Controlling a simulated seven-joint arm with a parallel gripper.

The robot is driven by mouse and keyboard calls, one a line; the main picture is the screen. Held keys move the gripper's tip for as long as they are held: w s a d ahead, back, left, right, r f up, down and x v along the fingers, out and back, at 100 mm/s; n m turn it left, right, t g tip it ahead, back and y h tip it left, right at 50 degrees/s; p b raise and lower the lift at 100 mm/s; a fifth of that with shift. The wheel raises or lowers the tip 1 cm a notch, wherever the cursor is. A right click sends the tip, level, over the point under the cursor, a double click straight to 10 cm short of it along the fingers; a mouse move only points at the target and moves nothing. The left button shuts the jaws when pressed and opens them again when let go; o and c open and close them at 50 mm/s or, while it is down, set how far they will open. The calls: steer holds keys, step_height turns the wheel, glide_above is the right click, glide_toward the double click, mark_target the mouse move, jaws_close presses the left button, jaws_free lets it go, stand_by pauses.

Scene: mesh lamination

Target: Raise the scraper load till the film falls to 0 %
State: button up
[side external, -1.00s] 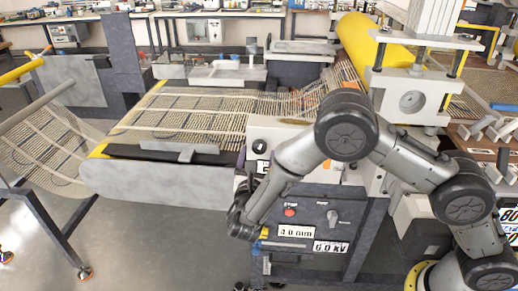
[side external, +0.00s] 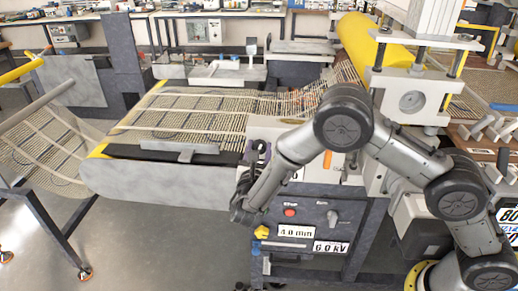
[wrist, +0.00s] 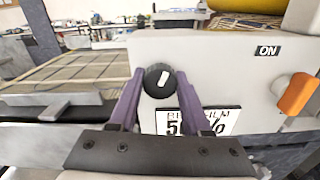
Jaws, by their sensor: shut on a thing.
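A round black knob (wrist: 157,82) with a white pointer mark sits on the pale machine panel in the wrist view. The mark tilts slightly right of upright. My gripper (wrist: 160,86) has its two purple fingers on either side of the knob, shut on it. A white film display (wrist: 222,122) lies just below; the right finger covers part of it. It shows a leading 5 and a percent sign, and the rest is hidden. In the side view my gripper (side external: 257,160) is at the panel's upper left, and the knob is hard to make out there.
An orange switch (wrist: 297,94) stands right of the knob under an ON label (wrist: 267,51). The mesh belt (side external: 185,122) lies to the left. A red button (side external: 290,212), a grey knob (side external: 332,217) and displays reading 4.0 m/min (side external: 297,231) and 6.0 kV (side external: 331,247) are below.

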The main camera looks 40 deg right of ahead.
jaws_close()
steer(key=shift+m, duration=0.3)
steer(key=m, duration=0.3)
steer(key=shift+m, duration=2)
steer(key=o, duration=1.1)
jaws_free()
